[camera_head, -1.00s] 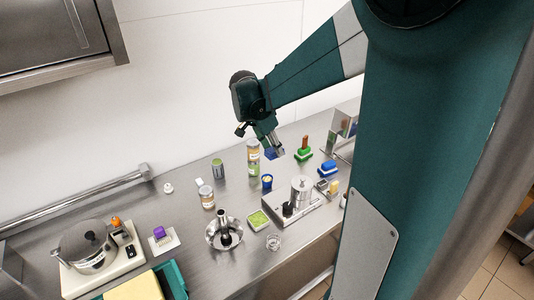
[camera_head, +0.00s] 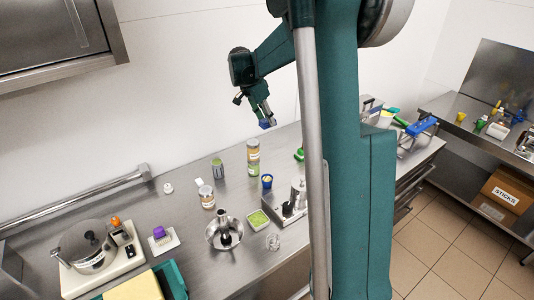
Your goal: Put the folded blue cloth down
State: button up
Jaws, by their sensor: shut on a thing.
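The folded blue cloth (camera_head: 264,125) shows as a small blue patch at the tip of my gripper (camera_head: 268,118). My gripper points down and is shut on the cloth. It holds the cloth above the back part of the steel counter (camera_head: 185,214), near the wall. The cloth is above and slightly right of a tall jar with a green lower part (camera_head: 253,158). Most of the cloth is hidden by the fingers, and its folds are too small to make out.
A pot (camera_head: 84,246) stands left. My arm hides counter at right.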

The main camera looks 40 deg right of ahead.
jog(key=w+d+f, duration=0.2)
jog(key=w+d, duration=0.7)
jog(key=w, duration=0.4)
notch_tip(320, 180, down, 14)
jog(key=shift+s+a+f, duration=0.15)
jog(key=shift+a, duration=0.15)
jog(key=shift+f, duration=3.15)
jog(key=shift+f, duration=0.1)
jog(key=shift+f, duration=1.75)
jog(key=shift+f, duration=0.15)
